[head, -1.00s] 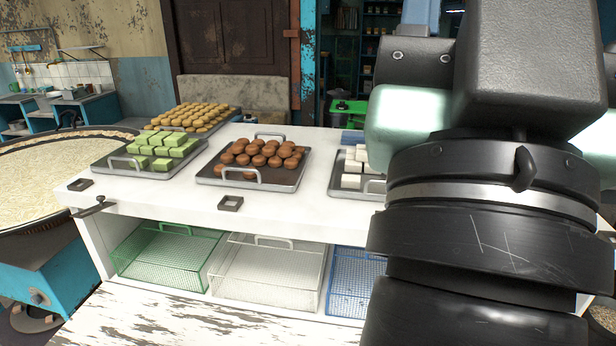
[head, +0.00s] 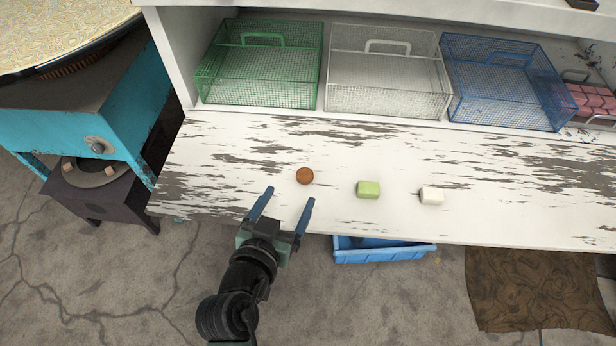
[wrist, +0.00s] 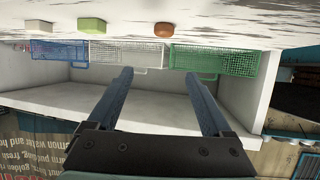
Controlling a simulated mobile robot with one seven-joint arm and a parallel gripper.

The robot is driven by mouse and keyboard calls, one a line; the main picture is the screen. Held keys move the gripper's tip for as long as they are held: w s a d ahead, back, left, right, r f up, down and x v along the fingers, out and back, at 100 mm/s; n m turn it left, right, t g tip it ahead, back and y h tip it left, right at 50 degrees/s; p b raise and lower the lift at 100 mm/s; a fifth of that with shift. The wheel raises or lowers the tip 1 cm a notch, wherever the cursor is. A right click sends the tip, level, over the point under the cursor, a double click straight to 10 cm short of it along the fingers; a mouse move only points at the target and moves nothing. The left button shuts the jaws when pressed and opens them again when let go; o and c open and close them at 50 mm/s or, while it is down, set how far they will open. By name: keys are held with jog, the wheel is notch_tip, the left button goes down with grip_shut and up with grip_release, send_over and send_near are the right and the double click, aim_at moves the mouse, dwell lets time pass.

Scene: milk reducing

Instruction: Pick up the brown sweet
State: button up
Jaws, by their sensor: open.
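My gripper (head: 289,197) is open and empty at the counter's front edge. Its two blue fingers point toward the brown sweet, with the sweet a little beyond the tips and not touched. In the wrist view the fingers (wrist: 160,75) stand wide apart with nothing between them.
A green sweet (head: 368,190) and a white sweet (head: 432,196) lie to the right. Green (head: 262,75), white (head: 388,80) and blue (head: 505,90) wire baskets stand at the back under a shelf. A blue bin (head: 385,252) is below the front edge. The counter around the brown sweet is clear.

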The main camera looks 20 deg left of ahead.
aim_at(303, 179)
jog(key=f, duration=0.1)
jog(key=a+f, duration=0.1)
jog(key=shift+s+f, duration=0.2)
jog(key=shift+f, duration=0.1)
jog(key=x, duration=0.5)
jog(key=shift+w+d+f, duration=0.15)
jog(key=shift+w+d, duration=0.05)
jog(key=shift+w, duration=0.15)
jog(key=shift+f+x, duration=0.2)
jog(key=shift+x, duration=1.35)
jog(key=shift+f+x, duration=0.2)
jog(key=shift+x, duration=1.3)
jog(key=shift+s+d, duration=0.1)
grip_shut()
